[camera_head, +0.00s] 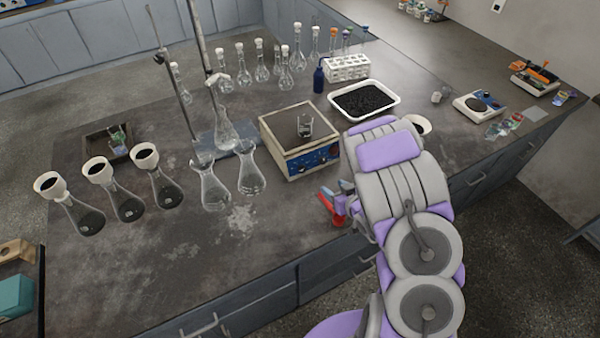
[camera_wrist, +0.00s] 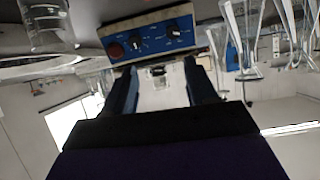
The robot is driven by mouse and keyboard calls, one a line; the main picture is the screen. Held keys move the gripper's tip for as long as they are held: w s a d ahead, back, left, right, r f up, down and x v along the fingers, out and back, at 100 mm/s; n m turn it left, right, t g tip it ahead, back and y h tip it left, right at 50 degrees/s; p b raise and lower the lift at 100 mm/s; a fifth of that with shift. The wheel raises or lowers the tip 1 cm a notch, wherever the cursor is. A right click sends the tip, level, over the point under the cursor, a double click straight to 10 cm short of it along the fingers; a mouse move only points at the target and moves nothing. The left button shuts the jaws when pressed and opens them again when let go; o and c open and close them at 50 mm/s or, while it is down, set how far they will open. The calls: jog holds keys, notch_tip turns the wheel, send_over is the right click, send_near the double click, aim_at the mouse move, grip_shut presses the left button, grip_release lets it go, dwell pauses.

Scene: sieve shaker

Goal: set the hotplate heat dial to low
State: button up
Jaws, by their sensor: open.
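The hotplate (camera_head: 284,136) is a cream box on the bench with a beaker (camera_head: 305,126) on top. Its blue front panel (camera_head: 322,158) faces my arm. In the wrist view the scene is upside down, and the blue panel (camera_wrist: 150,38) carries two black dials (camera_wrist: 135,43) (camera_wrist: 173,31) and a red round part (camera_wrist: 116,50). The labels are too small to read, so I cannot tell which dial sets heat. My gripper (camera_wrist: 158,68) is open and empty, its fingers pointing at the panel and apart from the dials.
Two flasks (camera_head: 214,188) (camera_head: 251,172) stand left of the hotplate, beside a stand. A white tray of black granules (camera_head: 363,101) and a blue bottle (camera_head: 319,80) are behind it. Flasks with funnels (camera_head: 127,205) stand at left. The front middle of the bench is clear.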

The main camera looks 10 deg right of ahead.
jog(key=a+y, duration=0.1)
jog(key=b, duration=0.4)
send_near(303, 170)
jog(key=shift+t, duration=0.4)
jog(key=x, duration=0.9)
jog(key=shift+s+f, duration=0.1)
jog(key=shift+f, duration=0.25)
jog(key=shift+c, duration=0.3)
jog(key=c, duration=1)
